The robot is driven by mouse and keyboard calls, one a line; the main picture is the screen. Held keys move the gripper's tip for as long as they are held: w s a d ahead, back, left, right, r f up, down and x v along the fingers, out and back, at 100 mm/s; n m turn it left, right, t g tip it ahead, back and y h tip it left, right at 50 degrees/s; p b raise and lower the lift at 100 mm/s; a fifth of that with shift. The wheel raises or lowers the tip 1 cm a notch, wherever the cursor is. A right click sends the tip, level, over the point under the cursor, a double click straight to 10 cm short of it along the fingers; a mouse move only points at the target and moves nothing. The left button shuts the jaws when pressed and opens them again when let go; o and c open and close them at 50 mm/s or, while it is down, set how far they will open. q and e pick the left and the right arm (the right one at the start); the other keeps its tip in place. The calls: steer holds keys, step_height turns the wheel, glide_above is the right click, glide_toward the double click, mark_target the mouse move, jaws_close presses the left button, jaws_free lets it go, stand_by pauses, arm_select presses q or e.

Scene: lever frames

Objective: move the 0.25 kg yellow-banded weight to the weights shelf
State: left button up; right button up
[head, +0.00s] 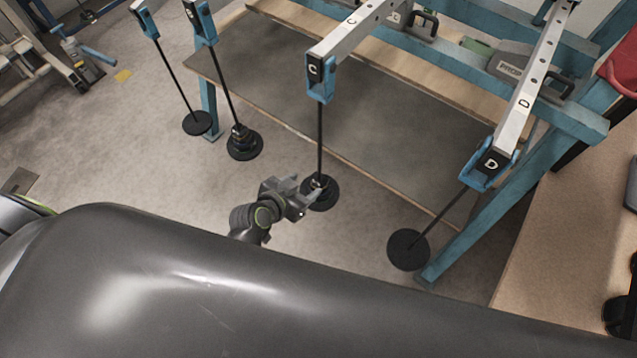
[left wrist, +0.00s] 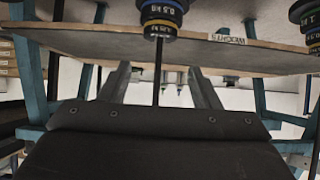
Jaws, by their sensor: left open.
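The yellow-banded 0.25 kg weight (left wrist: 160,32) sits on a thin rod in the left wrist view, against a blue-banded 0.5 kg weight (left wrist: 160,12). In the head view it is part of the small dark stack (head: 320,194) on the hanger of beam C, too small to read. My left gripper (head: 308,194) is open beside that rod. In the left wrist view its fingers (left wrist: 160,85) stand on either side of the bare rod, apart from the weight. A board edge labelled WEIGHTS (left wrist: 226,41) lies behind; it looks like the grey shelf (head: 375,110) under the frame.
Hanger D has a dark plate (head: 408,250) to the right. Two more hangers stand at the left, one with a bare plate (head: 197,122), one with a stack (head: 243,143). A blue frame leg (head: 480,215) and a wooden bench (head: 575,220) are at the right.

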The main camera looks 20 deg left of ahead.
mark_target(316, 184)
arm_select(q)
steer(key=w+f+b, duration=0.1)
steer(key=w+d+f+b, duration=0.1)
steer(key=f+b, duration=0.1)
steer(key=w+f+b, duration=0.1)
steer(key=f+b, duration=0.1)
steer(key=shift+w+d+f, duration=0.15)
steer(key=shift+f, duration=0.1)
steer(key=b+x, duration=0.1)
steer(key=x, duration=0.2)
steer(key=shift+b, duration=0.3)
steer(key=shift+w+d+f, duration=0.2)
steer(key=shift+w+f, duration=0.05)
steer(key=shift+w, duration=0.25)
arm_select(e)
steer(key=w+r, duration=0.1)
steer(key=w, duration=0.6)
steer(key=shift+w+a+r, duration=0.2)
steer(key=shift+w+a, duration=0.05)
steer(key=shift+a, duration=0.15)
arm_select(q)
steer(key=c, duration=0.5)
steer(key=o, duration=0.6)
arm_select(e)
steer(key=shift+m, duration=0.3)
